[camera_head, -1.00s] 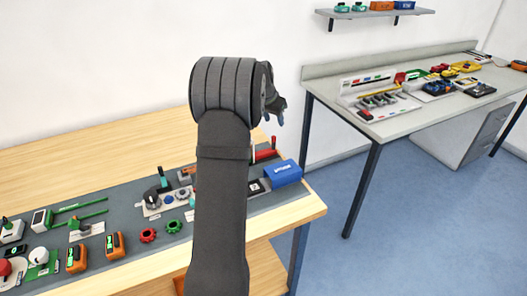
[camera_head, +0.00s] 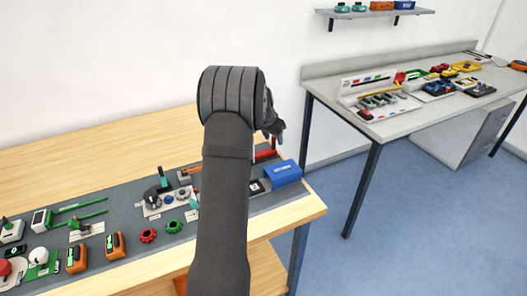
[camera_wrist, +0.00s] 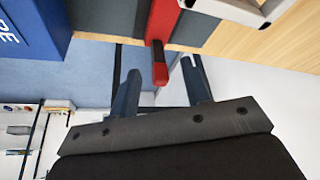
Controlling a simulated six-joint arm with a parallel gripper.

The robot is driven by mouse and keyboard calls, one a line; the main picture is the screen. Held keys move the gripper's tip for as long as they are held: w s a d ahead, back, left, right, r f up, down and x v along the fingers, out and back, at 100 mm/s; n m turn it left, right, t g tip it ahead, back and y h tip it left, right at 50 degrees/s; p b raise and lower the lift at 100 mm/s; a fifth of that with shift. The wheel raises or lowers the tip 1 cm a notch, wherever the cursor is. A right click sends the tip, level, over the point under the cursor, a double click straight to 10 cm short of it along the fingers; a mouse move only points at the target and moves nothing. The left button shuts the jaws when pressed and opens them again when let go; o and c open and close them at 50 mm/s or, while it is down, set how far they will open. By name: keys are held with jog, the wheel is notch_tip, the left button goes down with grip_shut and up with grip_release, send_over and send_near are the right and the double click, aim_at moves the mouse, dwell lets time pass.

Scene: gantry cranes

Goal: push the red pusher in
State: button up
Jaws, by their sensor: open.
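The red pusher (camera_head: 265,155) lies near the back of the grey mat, just behind the blue box, partly hidden by my arm. In the wrist view the red pusher (camera_wrist: 164,20) comes down from the top edge, and its narrower end appears between my two fingertips. My gripper (camera_wrist: 160,66) is open, with one finger on each side of that end in the picture. I see no contact and cannot tell the depth gap. In the head view my gripper (camera_head: 276,128) is mostly hidden behind my wrist, above the red pusher.
The blue box (camera_head: 283,174) stands close in front of the pusher; it also shows in the wrist view (camera_wrist: 30,25). Several small devices cover the mat to the left. A grey table (camera_head: 440,115) with more items stands at the right. Blue floor lies between the tables.

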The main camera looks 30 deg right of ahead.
jog(key=c, duration=0.8)
jog(key=shift+a, duration=2.85)
jog(key=o, duration=0.7)
jog(key=shift+a, duration=0.1)
notch_tip(320, 180, up, 2)
jog(key=shift+w+r, duration=0.1)
notch_tip(320, 180, up, 5)
jog(key=shift+f, duration=0.1)
